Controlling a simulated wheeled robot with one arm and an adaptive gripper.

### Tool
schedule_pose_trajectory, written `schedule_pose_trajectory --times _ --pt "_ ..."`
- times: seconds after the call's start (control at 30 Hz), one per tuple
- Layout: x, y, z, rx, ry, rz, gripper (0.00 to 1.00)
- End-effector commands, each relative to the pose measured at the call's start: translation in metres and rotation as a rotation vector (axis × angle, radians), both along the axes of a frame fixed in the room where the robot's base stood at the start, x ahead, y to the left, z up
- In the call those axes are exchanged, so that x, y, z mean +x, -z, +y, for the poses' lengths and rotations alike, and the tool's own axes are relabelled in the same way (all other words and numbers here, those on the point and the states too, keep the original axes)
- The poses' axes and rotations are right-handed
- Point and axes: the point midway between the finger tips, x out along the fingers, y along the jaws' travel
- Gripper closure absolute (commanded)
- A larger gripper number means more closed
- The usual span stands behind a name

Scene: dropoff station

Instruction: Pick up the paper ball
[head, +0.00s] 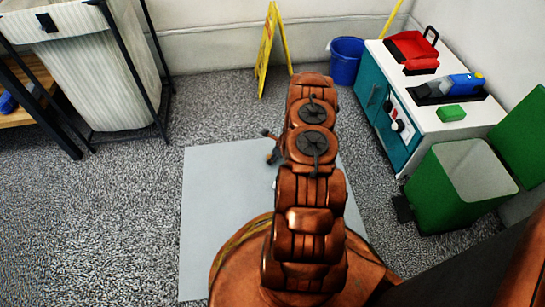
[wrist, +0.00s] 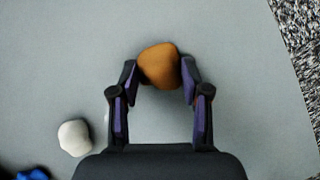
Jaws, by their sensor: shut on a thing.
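My gripper (wrist: 160,76) has its two dark fingers shut on an orange-brown rounded lump (wrist: 158,64), with one fingertip touching each side. A crumpled whitish lump (wrist: 75,137), which looks like the paper ball, lies on the grey mat (wrist: 240,60) to the lower left of my gripper in the wrist view, apart from the fingers. In the head view, part of my gripper (head: 270,146) shows left of my arm, over the mat (head: 205,200). My arm hides the held lump and most of the whitish lump there.
A blue thing (wrist: 33,174) is cut off at the wrist view's lower left. A green bin (head: 440,205) stands open at the right, beside a white-topped teal cabinet (head: 445,85). A laundry hamper (head: 95,85), a yellow sign (head: 270,45) and a blue bucket (head: 346,62) stand behind.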

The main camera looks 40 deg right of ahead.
Motion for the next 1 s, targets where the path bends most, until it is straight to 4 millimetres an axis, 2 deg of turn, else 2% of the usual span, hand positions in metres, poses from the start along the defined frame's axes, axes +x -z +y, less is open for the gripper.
schedule_pose_trajectory --times 0.17,0.27,0.37,0.43,0.6,1.0 --pt "0.000 -0.009 0.000 0.000 0.000 0.001 0.64" --pt "0.000 -0.022 0.001 0.001 0.000 0.001 0.64" --pt "0.000 -0.044 0.000 0.000 0.000 0.000 0.64" --pt "-0.005 -0.038 0.006 0.001 0.001 0.002 0.64" --pt "-0.016 -0.039 0.024 0.003 0.002 0.002 0.64" --pt "-0.038 -0.042 0.052 0.001 0.003 0.001 0.64"
